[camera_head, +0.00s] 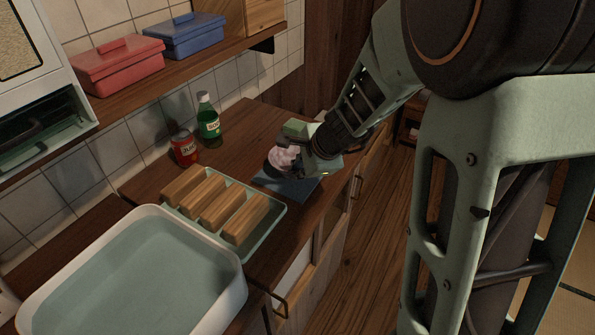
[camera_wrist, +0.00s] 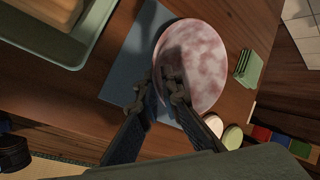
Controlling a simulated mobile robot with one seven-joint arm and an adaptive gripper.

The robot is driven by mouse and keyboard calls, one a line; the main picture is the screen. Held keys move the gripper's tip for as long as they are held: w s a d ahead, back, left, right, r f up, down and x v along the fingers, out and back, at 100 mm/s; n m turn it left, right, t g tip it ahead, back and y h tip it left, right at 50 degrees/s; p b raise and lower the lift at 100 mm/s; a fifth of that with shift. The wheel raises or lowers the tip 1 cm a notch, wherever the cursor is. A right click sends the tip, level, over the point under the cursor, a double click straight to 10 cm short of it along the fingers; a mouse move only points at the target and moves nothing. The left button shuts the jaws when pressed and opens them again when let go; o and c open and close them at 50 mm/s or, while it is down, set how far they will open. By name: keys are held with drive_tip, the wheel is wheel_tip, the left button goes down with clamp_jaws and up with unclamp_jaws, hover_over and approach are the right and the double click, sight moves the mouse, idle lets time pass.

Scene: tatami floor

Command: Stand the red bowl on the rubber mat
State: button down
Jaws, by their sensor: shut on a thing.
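The red bowl (camera_head: 282,157) looks round and mottled pinkish-red and white; it also shows in the wrist view (camera_wrist: 200,62). My gripper (camera_head: 305,160) is shut on the bowl's near rim, with its fingers (camera_wrist: 160,85) at the rim's left side in the wrist view. The rubber mat (camera_head: 293,186) is a dark blue rectangle flat on the wooden counter. In the wrist view the mat (camera_wrist: 124,72) shows left of and beneath the bowl. The bowl is over the mat and looks about level. I cannot tell whether it touches the mat.
A green tray (camera_head: 265,228) with wooden blocks lies close to the mat. A red can (camera_head: 185,148) and green bottle (camera_head: 208,120) stand behind. Green squares (camera_wrist: 248,68) and small round items (camera_wrist: 232,137) lie beside the bowl. A white basin (camera_head: 238,290) stands in front.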

drive_tip(key=c, duration=2.1)
unclamp_jaws()
drive_tip(key=shift+r, duration=0.15)
drive_tip(key=p+v, duration=0.5)
drive_tip(key=v, duration=0.6)
drive_tip(key=shift+s+d+r, duration=0.15)
drive_tip(key=shift+s+r, duration=0.1)
drive_tip(key=shift+r, duration=0.05)
